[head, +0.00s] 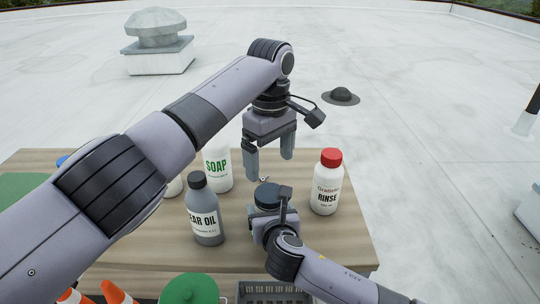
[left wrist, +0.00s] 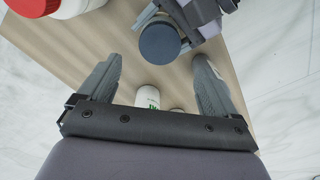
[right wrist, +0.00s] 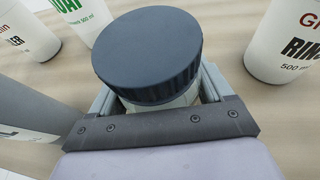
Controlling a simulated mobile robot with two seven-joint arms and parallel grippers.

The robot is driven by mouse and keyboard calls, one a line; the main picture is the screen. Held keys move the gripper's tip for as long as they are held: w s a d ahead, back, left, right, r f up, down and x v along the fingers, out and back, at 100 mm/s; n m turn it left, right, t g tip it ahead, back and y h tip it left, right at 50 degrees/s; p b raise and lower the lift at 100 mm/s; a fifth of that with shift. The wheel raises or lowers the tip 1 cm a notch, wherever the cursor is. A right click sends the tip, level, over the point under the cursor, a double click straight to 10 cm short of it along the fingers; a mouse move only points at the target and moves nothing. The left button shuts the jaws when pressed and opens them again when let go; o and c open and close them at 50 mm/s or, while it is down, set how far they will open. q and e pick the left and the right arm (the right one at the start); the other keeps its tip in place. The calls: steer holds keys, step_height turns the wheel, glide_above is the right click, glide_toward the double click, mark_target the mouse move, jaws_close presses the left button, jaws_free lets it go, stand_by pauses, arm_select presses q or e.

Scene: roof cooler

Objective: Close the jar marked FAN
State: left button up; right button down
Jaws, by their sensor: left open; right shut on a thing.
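A jar (right wrist: 165,107) with a wide dark blue-grey lid (right wrist: 148,58) stands on the wooden table, and my right gripper (head: 268,212) is shut around its body. The lid also shows in the head view (head: 267,192) and from above in the left wrist view (left wrist: 160,41). It rests on the jar's top; whether it is screwed tight I cannot tell. No FAN marking shows; the gripper hides most of the jar's body. My left gripper (head: 270,166) points down above the lid, open and empty, with a gap between its fingertips and the lid.
A grey gear oil bottle (head: 205,222) and a white SOAP bottle (head: 218,171) stand left of the jar. A white RINSE bottle (head: 326,190) with a red cap stands close on the right. The table's right front corner (head: 355,255) is bare.

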mark_target(270, 193)
arm_select(q)
steer(key=shift+f, duration=4)
steer(key=c, duration=1.1)
steer(key=m, duration=0.8)
steer(key=shift+m, duration=0.4)
steer(key=m, duration=0.7)
